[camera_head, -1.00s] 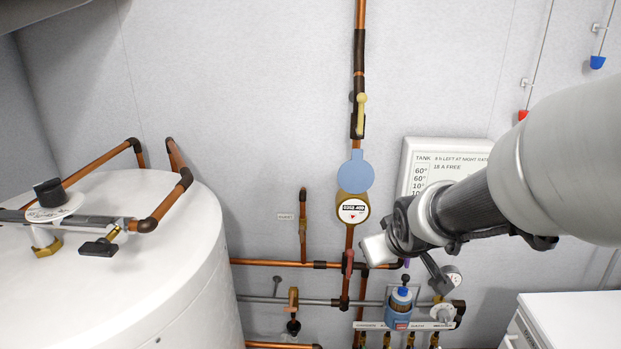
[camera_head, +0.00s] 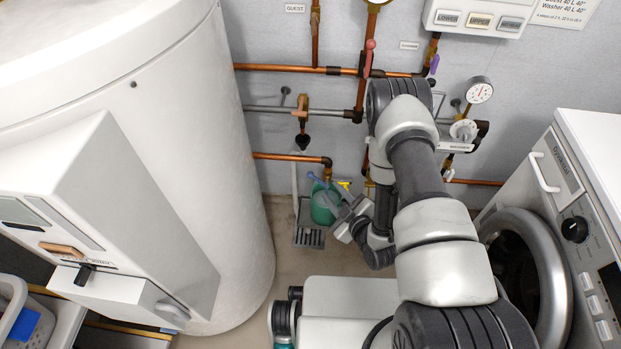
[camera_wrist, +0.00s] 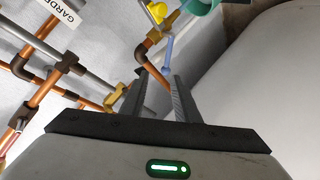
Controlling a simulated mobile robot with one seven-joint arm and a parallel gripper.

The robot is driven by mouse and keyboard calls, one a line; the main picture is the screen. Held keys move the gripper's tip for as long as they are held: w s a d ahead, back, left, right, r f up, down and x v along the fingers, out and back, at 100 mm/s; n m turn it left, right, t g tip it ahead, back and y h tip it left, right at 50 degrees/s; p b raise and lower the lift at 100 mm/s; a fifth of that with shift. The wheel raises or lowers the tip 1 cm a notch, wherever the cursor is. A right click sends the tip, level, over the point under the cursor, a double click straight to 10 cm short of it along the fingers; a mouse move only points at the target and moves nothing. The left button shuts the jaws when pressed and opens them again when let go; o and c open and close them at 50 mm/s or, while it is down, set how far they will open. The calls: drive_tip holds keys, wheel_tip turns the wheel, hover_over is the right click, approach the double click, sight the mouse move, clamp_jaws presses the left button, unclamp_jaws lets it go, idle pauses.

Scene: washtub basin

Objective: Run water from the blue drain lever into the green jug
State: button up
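The green jug (camera_head: 322,208) stands low by the wall, on or beside a floor drain grate. Its edge also shows at the top of the wrist view (camera_wrist: 200,6). The blue drain lever (camera_head: 317,180) is just above the jug, at the copper pipe's end. In the wrist view the blue lever (camera_wrist: 168,54) lies beyond my fingertips, in line with the gap. My gripper (camera_head: 343,214) is close to the jug's right side in the head view. In the wrist view my gripper (camera_wrist: 160,82) is open, with nothing between its fingers. Part of the jug is hidden by my gripper.
A floor grate (camera_head: 308,238) lies by the jug. The white tank (camera_head: 190,120) stands left, the washer (camera_head: 560,210) right. Copper pipes (camera_head: 285,157) run along the wall. A yellow item (camera_head: 344,184) sits behind the jug. Some bare floor (camera_head: 280,262) shows in front.

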drive_tip(key=f+b+x, duration=0.1)
drive_tip(key=b+x, duration=0.3)
drive_tip(key=x, duration=1.2)
drive_tip(key=shift+a+f, duration=0.2)
drive_tip(key=shift+a, duration=0.25)
clamp_jaws()
